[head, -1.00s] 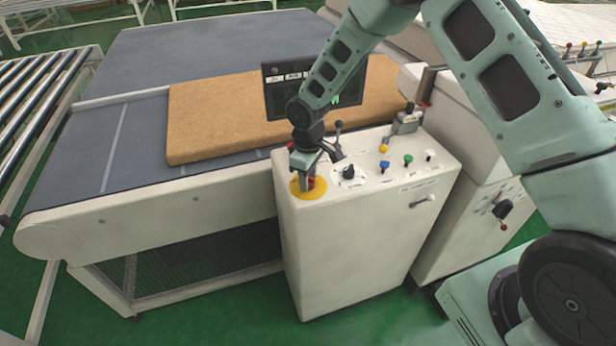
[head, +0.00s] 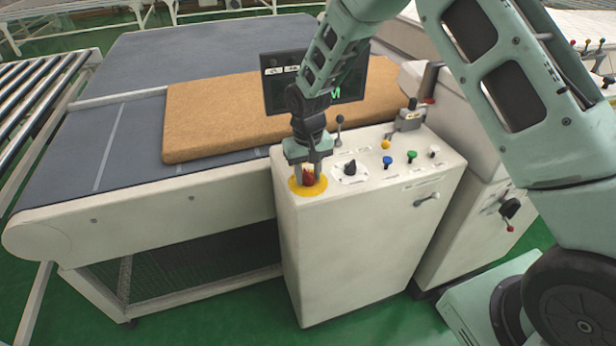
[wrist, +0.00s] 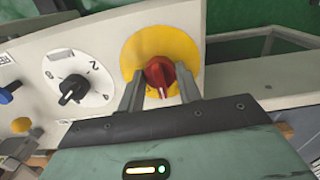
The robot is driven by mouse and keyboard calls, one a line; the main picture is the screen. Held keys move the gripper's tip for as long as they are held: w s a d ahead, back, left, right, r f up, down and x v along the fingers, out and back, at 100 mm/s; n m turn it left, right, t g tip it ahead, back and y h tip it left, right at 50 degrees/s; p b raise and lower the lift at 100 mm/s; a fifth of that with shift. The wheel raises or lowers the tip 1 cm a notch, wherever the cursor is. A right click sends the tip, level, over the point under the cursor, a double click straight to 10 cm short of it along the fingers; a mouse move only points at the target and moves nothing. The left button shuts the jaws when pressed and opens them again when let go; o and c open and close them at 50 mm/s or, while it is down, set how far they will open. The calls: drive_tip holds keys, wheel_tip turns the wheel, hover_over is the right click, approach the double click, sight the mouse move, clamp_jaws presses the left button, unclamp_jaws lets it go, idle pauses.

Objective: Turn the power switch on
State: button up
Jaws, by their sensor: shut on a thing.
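The power switch is a red rotary knob (head: 309,179) on a round yellow plate (head: 297,188) at the left end of the white control cabinet's top. It also shows in the wrist view as a red knob (wrist: 160,72) on the yellow plate (wrist: 185,44). My gripper (head: 308,174) points down over the plate, with one finger on each side of the knob. In the wrist view my gripper (wrist: 160,88) is shut on the knob, and the knob's raised grip stands between the fingers.
A black selector dial (head: 349,167) sits right of the knob, then blue (head: 387,161), green (head: 411,156) and white buttons. A black lever (head: 339,128) and a dark monitor (head: 285,85) stand behind. A brown mattress (head: 210,120) lies on the grey conveyor.

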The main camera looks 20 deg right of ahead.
sight(308, 172)
drive_tip(key=m+b, duration=0.1)
drive_tip(key=m, duration=0.3)
drive_tip(key=shift+m, duration=0.4)
drive_tip(key=m, duration=0.4)
drive_tip(key=shift+m, duration=0.3)
drive_tip(key=o, duration=1)
drive_tip(key=shift+r, duration=0.1)
wheel_tip(308, 172, up, 17)
drive_tip(key=shift+r+b, duration=0.15)
drive_tip(key=shift+b, duration=1.1)
